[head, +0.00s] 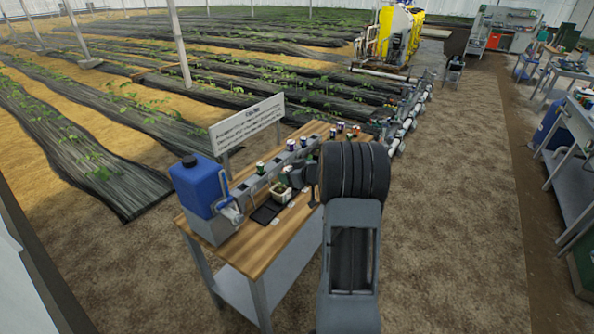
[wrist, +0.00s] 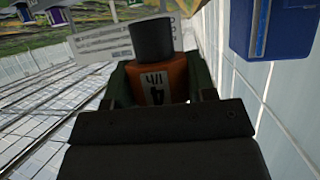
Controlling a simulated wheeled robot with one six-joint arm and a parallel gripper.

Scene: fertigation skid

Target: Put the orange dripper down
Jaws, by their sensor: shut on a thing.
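In the head view my arm hides most of the gripper and the dripper, over the far side of the wooden bench (head: 271,244). I cannot tell how high the dripper is above a surface.
A blue container (head: 196,187) stands at the bench's left end, with a white sign (head: 247,122) behind. A grey rail (head: 244,190) carries several small coloured-capped pieces. A small pale pot (head: 281,195) and a dark flat pad (head: 266,212) lie in front.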

